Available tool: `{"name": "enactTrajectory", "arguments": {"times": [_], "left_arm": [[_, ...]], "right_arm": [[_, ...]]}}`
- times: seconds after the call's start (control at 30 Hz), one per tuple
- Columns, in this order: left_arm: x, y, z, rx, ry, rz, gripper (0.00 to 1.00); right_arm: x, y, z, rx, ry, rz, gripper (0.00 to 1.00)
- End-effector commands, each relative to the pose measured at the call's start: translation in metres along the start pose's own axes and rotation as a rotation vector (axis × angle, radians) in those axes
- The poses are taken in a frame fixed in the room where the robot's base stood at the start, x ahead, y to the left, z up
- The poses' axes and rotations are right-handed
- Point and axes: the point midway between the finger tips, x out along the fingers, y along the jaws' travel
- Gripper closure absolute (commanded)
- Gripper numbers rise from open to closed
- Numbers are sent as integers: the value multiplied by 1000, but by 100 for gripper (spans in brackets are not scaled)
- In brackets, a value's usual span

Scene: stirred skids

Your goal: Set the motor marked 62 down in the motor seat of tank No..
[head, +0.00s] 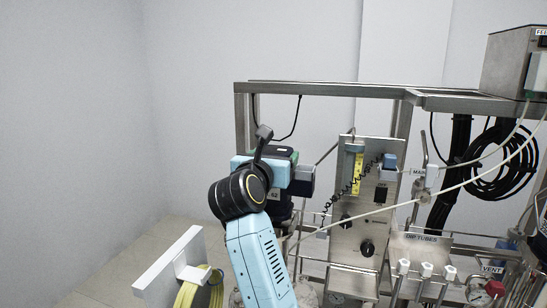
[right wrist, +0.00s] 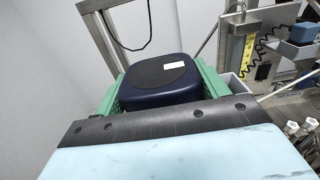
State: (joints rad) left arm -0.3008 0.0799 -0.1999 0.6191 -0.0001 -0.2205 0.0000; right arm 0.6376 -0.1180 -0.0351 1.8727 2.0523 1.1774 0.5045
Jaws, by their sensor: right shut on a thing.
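The motor (head: 281,203) is a dark body behind my right wrist in the head view, with a small pale label that seems to read 62. In the right wrist view its dark blue, rounded top (right wrist: 160,78) sits between two green fingers. My right gripper (head: 283,160) is shut on the motor and holds it in front of the steel frame; the fingers also show in the right wrist view (right wrist: 165,88). My arm hides much of the motor. I cannot make out the motor seat or a tank number. My left gripper is not in view.
A steel panel (head: 353,255) with knobs and a yellow gauge stands right of the motor. A pale hose (head: 400,203) crosses in front of it. Labelled valves (head: 427,268) fill the lower right. A white bracket with a yellow coil (head: 195,290) stands lower left. A steel frame (head: 330,90) spans above.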

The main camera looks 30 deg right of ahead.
Motion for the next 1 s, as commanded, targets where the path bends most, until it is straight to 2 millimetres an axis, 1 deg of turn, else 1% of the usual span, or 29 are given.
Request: {"name": "enactTrajectory", "arguments": {"times": [0.03,0.07,1.0], "left_arm": [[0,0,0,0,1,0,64],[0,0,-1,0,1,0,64],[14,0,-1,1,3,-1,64]], "right_arm": [[-1,0,4,4,-12,1,82],[-1,0,4,4,-12,1,82],[-1,0,-15,4,-11,1,82]]}}
